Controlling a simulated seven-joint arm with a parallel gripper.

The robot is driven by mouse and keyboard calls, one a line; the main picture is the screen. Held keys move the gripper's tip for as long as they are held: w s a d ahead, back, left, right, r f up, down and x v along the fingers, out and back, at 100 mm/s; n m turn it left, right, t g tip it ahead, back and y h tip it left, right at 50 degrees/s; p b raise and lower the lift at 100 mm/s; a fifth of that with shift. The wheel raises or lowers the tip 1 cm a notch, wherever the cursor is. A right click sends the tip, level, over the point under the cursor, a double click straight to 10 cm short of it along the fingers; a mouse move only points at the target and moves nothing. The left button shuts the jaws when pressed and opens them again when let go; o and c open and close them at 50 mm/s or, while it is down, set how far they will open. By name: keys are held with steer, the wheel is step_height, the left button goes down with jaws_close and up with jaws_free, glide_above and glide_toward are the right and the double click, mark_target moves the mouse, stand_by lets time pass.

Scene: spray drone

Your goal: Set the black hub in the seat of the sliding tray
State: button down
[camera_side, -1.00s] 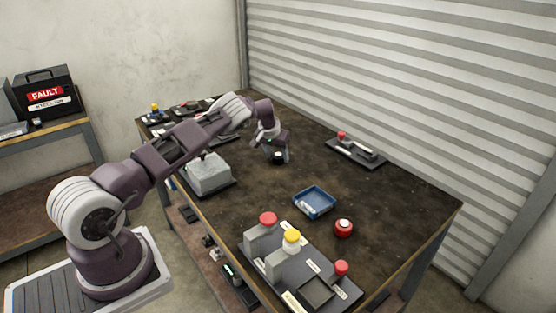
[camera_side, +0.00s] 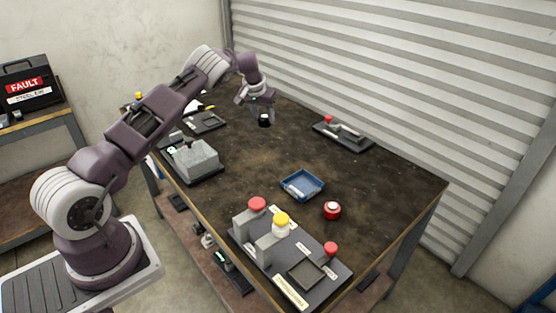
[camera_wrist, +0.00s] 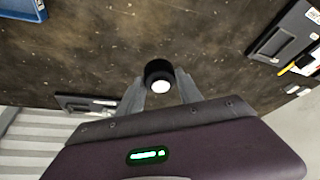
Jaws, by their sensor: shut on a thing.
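The black hub (camera_side: 265,121) is a small dark cylinder held below my gripper (camera_side: 262,111) in the side view, seemingly above the far part of the table. In the wrist view the hub (camera_wrist: 158,70) shows a white round end between the two fingers of my gripper (camera_wrist: 160,84), which are shut on it. A dark base with a flat recessed piece (camera_side: 205,122) lies left of the hub, and in the wrist view it (camera_wrist: 280,35) is at upper right. Another dark base with a red knob (camera_side: 343,135) lies to the right. I cannot tell which is the sliding tray.
A grey block on a dark base (camera_side: 195,160) stands at the left edge. A panel with red and yellow knobs (camera_side: 292,255) fills the near end. The middle is clear.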

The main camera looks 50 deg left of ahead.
step_height(320, 180, up, 8)
steer(key=shift+s, duration=0.1)
steer(key=s+d+f+m+h, duration=0.1)
steer(key=s+d+f+m, duration=0.15)
steer(key=d, duration=0.45)
steer(key=s+d+f+m+h, duration=0.1)
steer(key=s+d+f+m, duration=0.2)
steer(key=d, duration=0.5)
steer(key=s+d+f+m+h, duration=0.1)
steer(key=s+d+f+m, duration=0.2)
steer(key=d, duration=0.4)
steer(key=s+d+r+m+g+h, duration=0.2)
steer(key=s+d+r+m, duration=0.2)
steer(key=s+d+m, duration=0.6)
steer(key=s+d+r+m+g+h, duration=0.15)
steer(key=s+d+r+m, duration=0.4)
steer(key=d, duration=0.95)
steer(key=n, duration=0.1)
glide_above(310, 276)
steer(key=a, duration=0.2)
step_height(310, 276, down, 15)
steer(key=shift+s+d+f, duration=0.1)
steer(key=shift+s+f, duration=0.05)
steer(key=shift+f, duration=0.45)
